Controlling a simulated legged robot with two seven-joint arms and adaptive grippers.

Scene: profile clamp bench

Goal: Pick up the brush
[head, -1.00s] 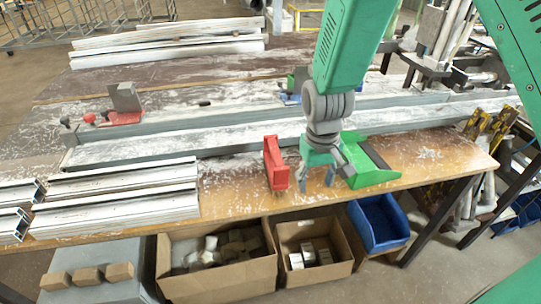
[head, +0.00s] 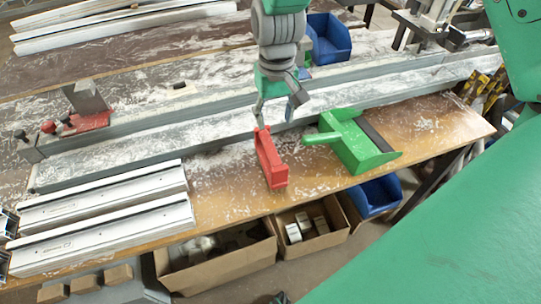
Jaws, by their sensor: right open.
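The brush (head: 271,158) appears to be the red piece with a raised handle, standing near the front edge of the wooden bench. A green dustpan (head: 357,143) with a dark strip lies to its right, its handle pointing left towards the brush. My right gripper (head: 274,113) is open and empty. Its fingers point down just behind the brush's far end in the head view, and one finger shows close to that end. I cannot tell whether they touch. My left gripper is not in view.
A long grey metal profile (head: 200,126) runs across the bench behind the brush. Red clamp (head: 85,122) sits at left, and white profiles (head: 105,230) lie at front left. A blue bin (head: 328,38) stands behind. Cardboard boxes (head: 225,268) are below the bench edge.

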